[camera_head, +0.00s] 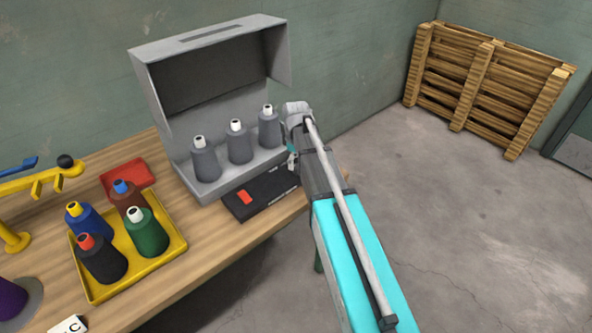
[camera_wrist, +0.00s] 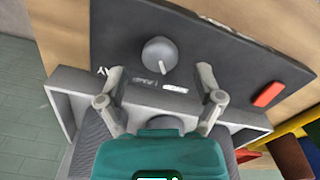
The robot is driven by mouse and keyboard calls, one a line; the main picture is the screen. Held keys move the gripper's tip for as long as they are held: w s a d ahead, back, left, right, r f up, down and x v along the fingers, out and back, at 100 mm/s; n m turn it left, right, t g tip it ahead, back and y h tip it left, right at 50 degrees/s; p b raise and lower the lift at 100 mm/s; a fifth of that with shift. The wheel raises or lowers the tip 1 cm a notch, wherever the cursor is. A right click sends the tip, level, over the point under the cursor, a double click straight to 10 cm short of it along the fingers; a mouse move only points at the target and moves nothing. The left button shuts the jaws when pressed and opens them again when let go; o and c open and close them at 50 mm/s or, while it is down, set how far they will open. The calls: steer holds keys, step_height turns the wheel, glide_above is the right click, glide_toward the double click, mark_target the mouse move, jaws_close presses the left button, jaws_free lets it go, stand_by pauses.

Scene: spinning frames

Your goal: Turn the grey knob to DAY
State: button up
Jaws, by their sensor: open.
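The grey knob (camera_wrist: 159,55) is round and sits on a dark panel (camera_wrist: 225,60) in the wrist view. Its pale pointer line aims down and slightly right in that picture. Small white labels (camera_wrist: 160,85) lie below it, tilted and too small to read. My gripper (camera_wrist: 161,72) is open, one finger on each side below the knob, with nothing between the fingertips. I cannot tell whether the tips touch the panel. In the head view my gripper (camera_head: 292,160) is over the right end of the panel (camera_head: 262,200), and the knob is hidden.
A red switch (camera_head: 244,197) is on the panel. Behind it stands an open grey box (camera_head: 160,105) with three grey bobbins. A yellow tray (camera_head: 175,258) of coloured bobbins and a red block (camera_head: 126,173) are left on the wooden table. A pallet (camera_head: 485,85) leans on the wall.

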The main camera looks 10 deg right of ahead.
steer(key=shift+f+b, duration=0.9)
steer(key=shift+f, duration=0.25)
steer(key=shift+c, duration=0.3)
steer(key=c, duration=1.1)
